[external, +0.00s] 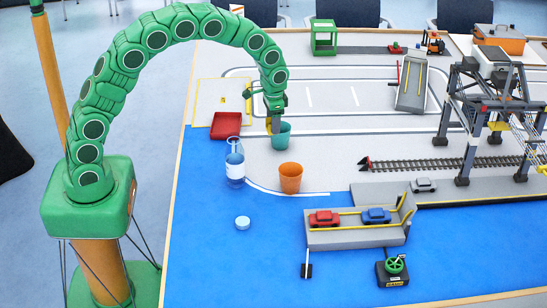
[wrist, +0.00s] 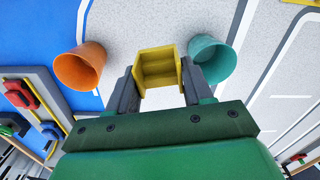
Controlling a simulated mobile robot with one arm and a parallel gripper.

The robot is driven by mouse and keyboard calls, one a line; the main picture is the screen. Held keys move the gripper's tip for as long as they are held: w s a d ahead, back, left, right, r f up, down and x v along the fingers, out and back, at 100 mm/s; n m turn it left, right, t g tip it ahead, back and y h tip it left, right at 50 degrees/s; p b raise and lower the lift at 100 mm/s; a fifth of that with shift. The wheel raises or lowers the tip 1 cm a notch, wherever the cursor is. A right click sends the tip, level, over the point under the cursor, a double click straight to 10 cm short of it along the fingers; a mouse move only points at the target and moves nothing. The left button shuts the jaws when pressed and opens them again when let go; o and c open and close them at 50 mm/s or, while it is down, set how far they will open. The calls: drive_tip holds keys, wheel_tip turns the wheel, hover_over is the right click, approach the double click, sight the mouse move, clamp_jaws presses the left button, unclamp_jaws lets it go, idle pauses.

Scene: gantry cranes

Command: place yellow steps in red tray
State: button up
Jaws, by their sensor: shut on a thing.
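The yellow steps (wrist: 157,62) sit between the two dark fingers of my gripper (wrist: 158,80) in the wrist view. My gripper is shut on them. In the external view my gripper (external: 273,112) hangs over the mat, and a small part of the yellow steps (external: 268,125) shows below it, beside the teal cup. The red tray (external: 226,124) lies to the left of my gripper on the yellow-outlined pad, and it looks empty. The tray is not visible in the wrist view.
A teal cup (external: 281,135) stands close by my gripper, and also shows in the wrist view (wrist: 212,60). An orange cup (external: 290,178) and a clear bottle (external: 235,164) stand nearer the front. A white round lid (external: 242,222) lies on the blue area. A crane (external: 491,105) stands right.

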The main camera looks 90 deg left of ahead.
drive_tip(key=s+a+m, duration=0.1)
drive_tip(key=s+a, duration=0.3)
drive_tip(key=s, duration=0.5)
drive_tip(key=s+a+m, duration=0.1)
drive_tip(key=s+a, duration=0.3)
drive_tip(key=s, duration=0.5)
drive_tip(key=s+a, duration=0.4)
drive_tip(key=s, duration=0.5)
hover_over(228, 128)
drive_tip(key=f, duration=0.5)
drive_tip(key=s+f, duration=0.1)
drive_tip(key=f, duration=0.2)
drive_tip(key=shift+d+f, duration=0.15)
drive_tip(key=shift+d, duration=0.1)
drive_tip(key=shift+w+a+f, duration=0.15)
drive_tip(key=shift+w+f, duration=0.05)
drive_tip(key=shift+f, duration=0.25)
drive_tip(key=shift+w+a+f, duration=0.15)
drive_tip(key=shift+w+f, duration=0.05)
drive_tip(key=shift+f, duration=1.5)
drive_tip(key=shift+f, duration=0.1)
drive_tip(key=o, duration=1)
